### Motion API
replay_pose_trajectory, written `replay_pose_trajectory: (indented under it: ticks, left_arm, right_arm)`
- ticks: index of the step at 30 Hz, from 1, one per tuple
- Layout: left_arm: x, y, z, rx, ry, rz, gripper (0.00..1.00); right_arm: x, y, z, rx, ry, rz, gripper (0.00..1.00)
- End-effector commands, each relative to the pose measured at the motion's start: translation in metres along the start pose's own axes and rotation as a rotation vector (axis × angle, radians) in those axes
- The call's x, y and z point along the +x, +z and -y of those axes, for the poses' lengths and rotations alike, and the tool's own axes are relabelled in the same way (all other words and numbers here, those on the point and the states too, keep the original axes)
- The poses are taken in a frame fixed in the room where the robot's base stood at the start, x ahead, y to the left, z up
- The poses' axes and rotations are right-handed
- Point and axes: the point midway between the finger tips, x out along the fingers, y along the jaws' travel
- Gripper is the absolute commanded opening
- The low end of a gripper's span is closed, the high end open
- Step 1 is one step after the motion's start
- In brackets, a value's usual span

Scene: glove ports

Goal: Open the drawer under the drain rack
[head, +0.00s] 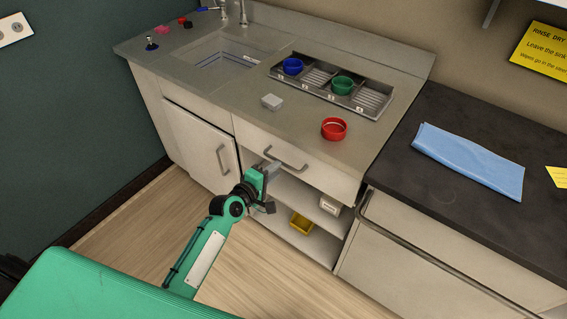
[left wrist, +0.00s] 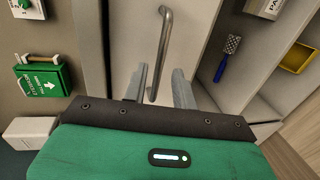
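My left gripper (head: 272,172) is at the left part of the handle. In the left wrist view its fingers (left wrist: 159,88) are apart, with the near end of the bar between them; contact cannot be made out. My right gripper is out of view.
Open shelves below the drawer hold a yellow bin (head: 301,223) and a white container (head: 329,205). A cupboard door (head: 202,147) with a handle is on the left. A dark worktop with a blue cloth (head: 468,160) is right.

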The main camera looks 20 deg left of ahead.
Motion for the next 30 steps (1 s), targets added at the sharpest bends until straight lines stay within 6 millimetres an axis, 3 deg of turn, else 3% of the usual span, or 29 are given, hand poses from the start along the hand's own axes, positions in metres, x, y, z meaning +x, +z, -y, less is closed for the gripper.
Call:
replay_pose_trajectory:
  ticks: [3, 9, 22, 23, 27, 30]
  left_arm:
    - [0.022, 0.0, -0.001, -0.001, 0.001, 0.0, 0.28]
    - [0.046, 0.0, 0.0, 0.0, 0.0, 0.0, 0.28]
    - [0.055, 0.0, 0.0, 0.0, 0.0, 0.0, 0.28]
    - [0.055, 0.0, 0.0, 0.0, 0.0, 0.0, 0.26]
    - [0.055, 0.0, 0.0, 0.0, 0.0, 0.0, 0.0]
    - [0.055, 0.0, 0.001, 0.0, 0.0, 0.0, 0.0]
  right_arm:
    - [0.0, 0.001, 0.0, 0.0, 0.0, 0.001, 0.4]
    - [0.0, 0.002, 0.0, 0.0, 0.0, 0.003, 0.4]
    - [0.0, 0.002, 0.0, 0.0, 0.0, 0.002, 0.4]
    - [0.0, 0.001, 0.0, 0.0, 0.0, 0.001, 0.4]
    - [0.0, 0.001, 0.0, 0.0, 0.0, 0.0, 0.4]
    - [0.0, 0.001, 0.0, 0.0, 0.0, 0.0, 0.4]
